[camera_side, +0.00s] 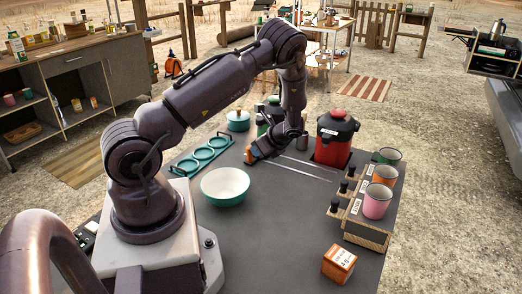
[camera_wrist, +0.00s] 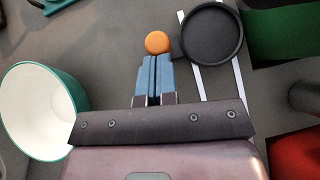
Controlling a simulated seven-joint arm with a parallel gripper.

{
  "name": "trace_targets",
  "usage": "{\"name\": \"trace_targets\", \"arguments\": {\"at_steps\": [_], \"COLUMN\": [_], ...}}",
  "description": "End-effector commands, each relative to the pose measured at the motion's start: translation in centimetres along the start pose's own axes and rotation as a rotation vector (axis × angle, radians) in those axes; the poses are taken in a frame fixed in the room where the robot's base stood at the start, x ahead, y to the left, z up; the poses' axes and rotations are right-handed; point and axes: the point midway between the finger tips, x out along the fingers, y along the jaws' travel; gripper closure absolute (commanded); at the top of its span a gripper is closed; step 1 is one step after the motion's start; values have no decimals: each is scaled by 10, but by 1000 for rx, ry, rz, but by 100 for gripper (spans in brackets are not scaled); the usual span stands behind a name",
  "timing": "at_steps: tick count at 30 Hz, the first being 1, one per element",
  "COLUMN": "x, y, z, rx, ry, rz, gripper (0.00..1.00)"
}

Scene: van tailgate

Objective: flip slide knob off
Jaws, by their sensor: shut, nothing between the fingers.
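My gripper (camera_side: 257,153) is low over the dark table, pointing down, with its blue fingers (camera_wrist: 154,62) shut together and empty. A round orange knob-like piece (camera_wrist: 158,42) lies just beyond the fingertips in the wrist view; I cannot tell whether they touch. Two pale parallel strips (camera_side: 305,166) run along the table to the right of my gripper. They also show in the wrist view, passing under a black round dish-like piece (camera_wrist: 212,40). Which piece is the slide knob is unclear.
A white-and-teal bowl (camera_side: 225,187) stands left of my gripper. A red jug (camera_side: 334,138) and a green one (camera_side: 268,115) stand behind. Mugs (camera_side: 377,201) sit on the rack, and an orange box (camera_side: 338,264) at the front right. The front middle is clear.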

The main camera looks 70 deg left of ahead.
Motion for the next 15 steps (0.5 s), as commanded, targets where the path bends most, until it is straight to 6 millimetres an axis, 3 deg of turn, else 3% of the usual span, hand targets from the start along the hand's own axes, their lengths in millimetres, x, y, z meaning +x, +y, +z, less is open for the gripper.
{"name": "trace_targets", "arguments": {"at_steps": [3,8,12,15], "x": [5,-6,-29,-55], "y": [1,0,-1,-2], "z": [5,-5,-26,-26], "rx": [-3,-2,2,-3], "ry": [-11,-8,-2,1], "rz": [7,4,-3,-5], "gripper": [100,100,100,100]}}
